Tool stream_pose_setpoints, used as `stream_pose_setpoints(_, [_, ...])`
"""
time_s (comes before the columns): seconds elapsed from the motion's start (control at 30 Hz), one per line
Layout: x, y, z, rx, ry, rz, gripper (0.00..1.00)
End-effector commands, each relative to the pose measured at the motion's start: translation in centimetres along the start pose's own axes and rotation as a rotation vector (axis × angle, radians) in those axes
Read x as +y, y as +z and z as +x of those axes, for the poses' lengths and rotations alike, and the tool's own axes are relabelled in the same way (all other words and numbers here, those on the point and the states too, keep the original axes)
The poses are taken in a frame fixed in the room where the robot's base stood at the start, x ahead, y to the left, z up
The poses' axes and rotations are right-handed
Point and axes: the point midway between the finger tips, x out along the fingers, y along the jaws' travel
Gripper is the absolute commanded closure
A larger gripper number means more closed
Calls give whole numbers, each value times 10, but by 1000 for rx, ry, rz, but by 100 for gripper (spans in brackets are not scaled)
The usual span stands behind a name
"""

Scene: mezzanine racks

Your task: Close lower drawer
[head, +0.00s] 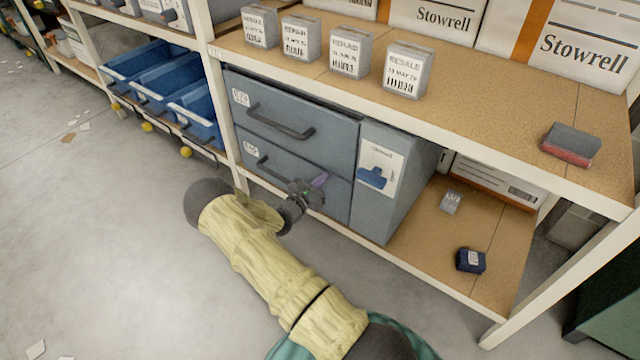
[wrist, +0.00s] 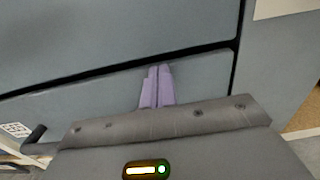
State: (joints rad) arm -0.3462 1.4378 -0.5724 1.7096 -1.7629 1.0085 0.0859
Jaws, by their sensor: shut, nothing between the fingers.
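The grey-blue cabinet has two drawers. The lower drawer (head: 334,193) looks flush or nearly flush with the upper drawer (head: 335,120) in the head view. My gripper (head: 320,181) is at the lower drawer's front, right of its dark bar handle (head: 264,166), and hides part of that front. In the wrist view my gripper's purple fingers (wrist: 157,86) are together and empty, against or just before the lower drawer's front (wrist: 205,80), below the dark gap under the upper drawer (wrist: 110,35). Whether they touch it I cannot tell. The handle's end (wrist: 35,135) shows at lower left.
Blue bins (head: 160,85) stand on the rack left of the cabinet. Small grey boxes (head: 408,70) stand on the shelf above. A dark blue box (head: 470,261) lies on the lower shelf at right. A white rack post (head: 222,115) is left of the drawers. The floor in front is mostly clear.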

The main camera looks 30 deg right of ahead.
Motion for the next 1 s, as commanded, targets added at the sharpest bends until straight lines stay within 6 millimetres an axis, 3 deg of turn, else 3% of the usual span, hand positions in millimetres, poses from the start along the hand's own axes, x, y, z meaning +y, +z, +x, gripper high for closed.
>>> stream_pose_setpoints(0.57, [0, 3, 8, -3, 1, 3, 100])
stream_pose_setpoints(0.77, [2, 5, -14, -3, 1, 2, 100])
stream_pose_setpoints(1.0, [4, 4, -62, 1, 1, -1, 100])
